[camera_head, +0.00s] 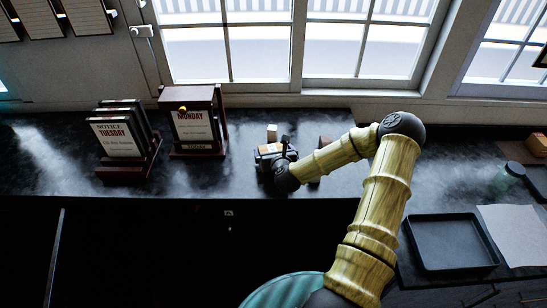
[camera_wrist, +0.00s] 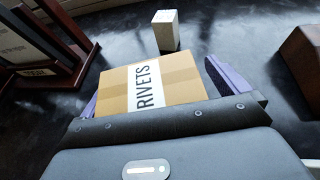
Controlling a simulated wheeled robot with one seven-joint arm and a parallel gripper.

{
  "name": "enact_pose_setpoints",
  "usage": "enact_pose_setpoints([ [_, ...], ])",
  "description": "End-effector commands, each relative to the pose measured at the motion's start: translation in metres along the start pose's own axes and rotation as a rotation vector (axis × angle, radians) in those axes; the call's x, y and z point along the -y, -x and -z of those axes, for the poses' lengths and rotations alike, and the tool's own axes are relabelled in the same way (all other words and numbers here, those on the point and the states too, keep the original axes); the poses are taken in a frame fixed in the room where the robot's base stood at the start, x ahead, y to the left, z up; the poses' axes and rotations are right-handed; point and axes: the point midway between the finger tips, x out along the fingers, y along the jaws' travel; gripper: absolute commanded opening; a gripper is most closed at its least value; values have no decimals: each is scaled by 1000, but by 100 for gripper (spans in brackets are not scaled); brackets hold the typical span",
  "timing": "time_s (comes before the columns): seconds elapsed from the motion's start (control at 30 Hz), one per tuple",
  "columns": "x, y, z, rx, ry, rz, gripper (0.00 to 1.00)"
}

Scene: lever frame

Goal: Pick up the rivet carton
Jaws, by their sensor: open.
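The rivet carton (camera_wrist: 160,82) is a tan cardboard box with a white label reading RIVETS. It stands on the dark counter, between the two purple fingers of my gripper (camera_wrist: 165,90) in the wrist view. The fingers are spread, one on each side of the carton; whether either touches it I cannot tell. In the head view the carton (camera_head: 269,149) shows as a small patch beside my gripper (camera_head: 275,155), partly hidden by it. The carton's lower part is hidden by my gripper body in the wrist view.
A pale block (camera_wrist: 165,32) stands just behind the carton. A brown block (camera_wrist: 304,55) is to the right. Wooden notice stands (camera_head: 193,118) (camera_head: 124,145) are to the left. A black tray (camera_head: 450,243) and a paper sheet (camera_head: 515,234) lie at the right.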

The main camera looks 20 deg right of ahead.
Motion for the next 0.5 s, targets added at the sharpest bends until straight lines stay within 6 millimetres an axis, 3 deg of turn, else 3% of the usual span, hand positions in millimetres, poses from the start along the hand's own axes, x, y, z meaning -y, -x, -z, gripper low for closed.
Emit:
enact_pose_setpoints([
  [0.17,-9,0,0,0,5,-14,100],
  [0.4,-3,0,0,0,1,-5,55],
  [0.43,-3,0,0,0,1,-4,50],
  [0.5,-2,0,-1,2,0,-3,50],
])
